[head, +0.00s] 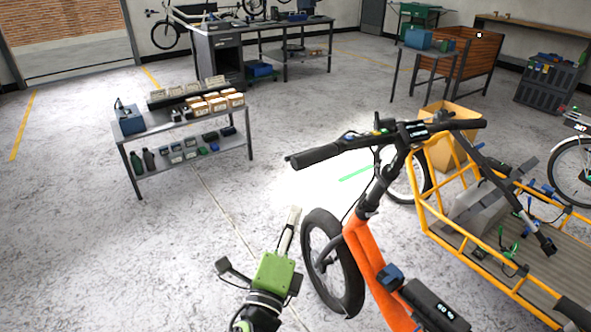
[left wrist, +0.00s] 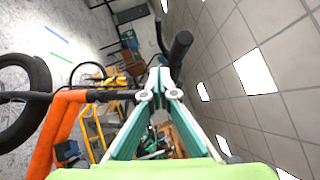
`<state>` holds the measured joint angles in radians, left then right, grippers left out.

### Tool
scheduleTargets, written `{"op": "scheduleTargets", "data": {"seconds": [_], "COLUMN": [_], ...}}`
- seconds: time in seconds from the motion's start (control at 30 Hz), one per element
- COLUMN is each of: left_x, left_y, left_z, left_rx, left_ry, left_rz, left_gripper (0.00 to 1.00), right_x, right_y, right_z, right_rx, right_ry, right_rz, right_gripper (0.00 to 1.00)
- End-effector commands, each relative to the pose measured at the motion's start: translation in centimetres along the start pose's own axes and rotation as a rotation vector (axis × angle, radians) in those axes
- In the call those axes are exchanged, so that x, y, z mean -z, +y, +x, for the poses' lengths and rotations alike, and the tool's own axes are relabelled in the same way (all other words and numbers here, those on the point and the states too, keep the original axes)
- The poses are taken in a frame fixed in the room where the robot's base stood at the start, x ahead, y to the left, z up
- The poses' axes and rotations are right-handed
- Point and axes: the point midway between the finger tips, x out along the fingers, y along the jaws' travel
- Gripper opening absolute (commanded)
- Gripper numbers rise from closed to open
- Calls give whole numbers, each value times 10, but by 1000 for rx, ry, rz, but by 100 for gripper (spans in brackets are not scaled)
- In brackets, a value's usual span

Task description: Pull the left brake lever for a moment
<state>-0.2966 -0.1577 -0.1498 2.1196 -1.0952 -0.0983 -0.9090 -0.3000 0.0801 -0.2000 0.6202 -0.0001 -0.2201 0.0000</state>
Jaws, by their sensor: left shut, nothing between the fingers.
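The orange cargo bike's handlebar (head: 413,134) crosses the right half of the head view. Its left grip (head: 318,155) is black and points left; a black grip also shows in the left wrist view (left wrist: 180,48). The left brake lever is hard to make out among dark parts beside the grip. My left gripper (head: 293,216) is below and left of the grip in the head view, apart from it. In the left wrist view its teal fingers (left wrist: 159,85) meet at the tips, shut and empty, with the handlebar behind them. My right gripper is not in view.
The front wheel (head: 332,262) and orange frame (head: 362,250) stand just right of my left gripper. A yellow cargo frame (head: 430,215) lies further right. A metal shelf bench (head: 187,122) with boxes stands to the left. The floor between is clear.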

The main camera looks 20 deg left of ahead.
Motion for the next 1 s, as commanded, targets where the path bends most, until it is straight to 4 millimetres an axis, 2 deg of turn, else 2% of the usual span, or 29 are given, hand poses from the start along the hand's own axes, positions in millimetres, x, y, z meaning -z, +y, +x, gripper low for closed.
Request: {"op": "scheduleTargets", "data": {"seconds": [0.17,0.63,0.8,1.0], "left_x": [0,-1,-20,-28], "left_y": [-3,-2,-3,0], "left_z": [16,103,120,127], "left_rx": [2,0,0,-1], "left_ry": [1,0,0,0], "left_rz": [-1,-1,1,-1], "left_gripper": [0,0,0,0], "right_x": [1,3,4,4], "right_y": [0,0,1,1], "right_z": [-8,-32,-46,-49], "right_rx": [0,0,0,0], "right_ry": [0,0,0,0], "right_rz": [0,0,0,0], "right_gripper": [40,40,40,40]}}
